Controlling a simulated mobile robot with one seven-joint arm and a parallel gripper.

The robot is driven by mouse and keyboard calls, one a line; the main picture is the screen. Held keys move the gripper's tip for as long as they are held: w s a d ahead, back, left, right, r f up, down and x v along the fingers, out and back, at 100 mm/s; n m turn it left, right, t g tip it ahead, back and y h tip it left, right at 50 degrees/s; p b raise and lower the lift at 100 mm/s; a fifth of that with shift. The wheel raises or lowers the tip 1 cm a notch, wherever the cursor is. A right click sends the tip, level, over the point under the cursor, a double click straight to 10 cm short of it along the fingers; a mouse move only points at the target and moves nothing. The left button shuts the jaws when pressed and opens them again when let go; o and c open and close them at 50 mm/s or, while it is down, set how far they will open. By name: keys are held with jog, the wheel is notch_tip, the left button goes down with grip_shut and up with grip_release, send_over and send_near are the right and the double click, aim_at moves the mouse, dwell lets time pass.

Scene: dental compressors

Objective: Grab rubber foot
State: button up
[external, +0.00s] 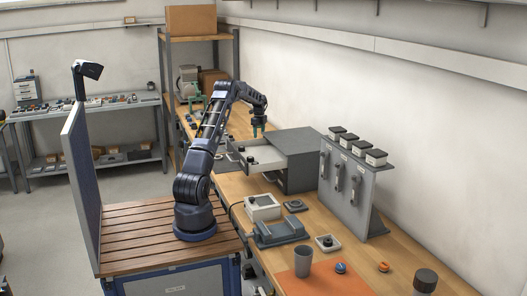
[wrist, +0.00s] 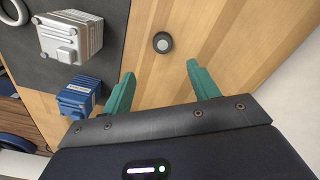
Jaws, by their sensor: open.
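A small round black piece with a grey centre, which looks like the rubber foot (wrist: 162,42), sits on the bare wooden bench top in the wrist view. It lies ahead of my gripper (wrist: 160,85), roughly between the lines of the two teal fingers and beyond their tips. My gripper is open with nothing between the fingers. In the external view my gripper (external: 259,131) points down, appearing near the open drawer of the grey cabinet. I cannot pick out the foot for certain in the external view.
In the wrist view a finned silver block (wrist: 72,38) and a blue finned part (wrist: 77,97) are left of the foot, by a dark mat (wrist: 45,72). In the external view an open drawer (external: 268,167) juts from a grey cabinet (external: 300,160). Wood around the foot is clear.

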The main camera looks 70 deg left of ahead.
notch_tip(320, 180, down, 5)
jog(key=shift+r, duration=0.1)
jog(key=shift+w+a+f, duration=0.1)
jog(key=shift+a+f, duration=0.05)
jog(key=shift+f, duration=1.3)
jog(key=shift+w+a+f, duration=0.1)
jog(key=shift+f, duration=1.35)
jog(key=shift+c, duration=0.4)
jog(key=c, duration=1)
